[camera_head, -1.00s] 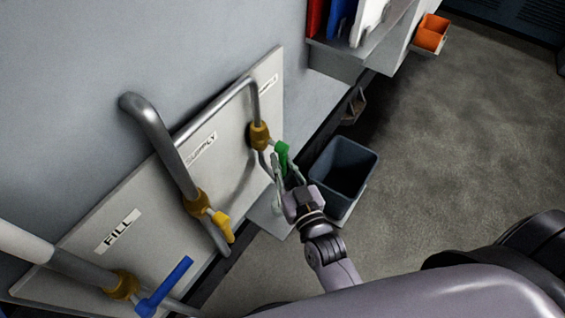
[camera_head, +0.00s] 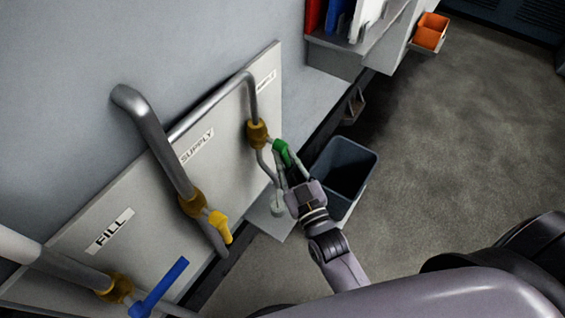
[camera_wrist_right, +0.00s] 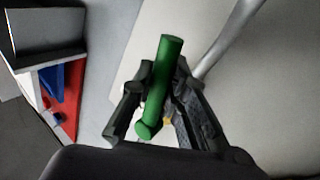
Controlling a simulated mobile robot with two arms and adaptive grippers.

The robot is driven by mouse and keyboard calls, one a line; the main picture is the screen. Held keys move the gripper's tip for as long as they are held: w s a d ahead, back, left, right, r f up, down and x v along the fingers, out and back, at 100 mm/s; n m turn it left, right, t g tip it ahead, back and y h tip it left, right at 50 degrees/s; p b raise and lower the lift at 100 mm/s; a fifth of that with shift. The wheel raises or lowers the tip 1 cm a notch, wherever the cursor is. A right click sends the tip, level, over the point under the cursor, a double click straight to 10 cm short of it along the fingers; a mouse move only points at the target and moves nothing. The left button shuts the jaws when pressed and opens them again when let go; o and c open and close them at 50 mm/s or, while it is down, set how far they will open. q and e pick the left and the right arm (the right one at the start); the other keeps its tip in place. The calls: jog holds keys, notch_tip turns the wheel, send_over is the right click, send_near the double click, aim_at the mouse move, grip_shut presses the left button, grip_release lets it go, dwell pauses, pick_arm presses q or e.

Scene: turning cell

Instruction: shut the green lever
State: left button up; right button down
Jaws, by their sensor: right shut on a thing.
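The green lever (camera_head: 281,150) sits on the brass valve (camera_head: 257,134) at the right end of the panel, on the pipe by the right-hand label. My right gripper (camera_head: 287,168) is at the lever, its fingers around it. In the right wrist view the green lever (camera_wrist_right: 160,85) lies between the two fingers of my right gripper (camera_wrist_right: 157,108), which is shut on it. The lever's joint with the valve is partly hidden. My left gripper is not in view.
A yellow lever (camera_head: 220,225) and a blue lever (camera_head: 160,287) sit on other valves to the left. The panel (camera_head: 150,200) carries bent grey pipes. A dark bin (camera_head: 345,172) stands close to the right of my gripper. Open floor lies further right.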

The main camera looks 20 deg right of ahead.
jog(key=w+d+r+n+y+b, duration=0.1)
jog(key=r+n+y+b, duration=0.2)
jog(key=n+y, duration=0.3)
jog(key=w+d+r+n+y+b, duration=0.2)
jog(key=n+y+b, duration=0.4)
jog(key=n, duration=1)
jog(key=shift+d+r+y, duration=0.3)
jog(key=shift+r+y, duration=0.15)
jog(key=shift+y, duration=0.25)
jog(key=shift+r, duration=0.1)
jog(key=c, duration=1.6)
grip_release()
jog(key=shift+o, duration=0.2)
jog(key=v, duration=1.2)
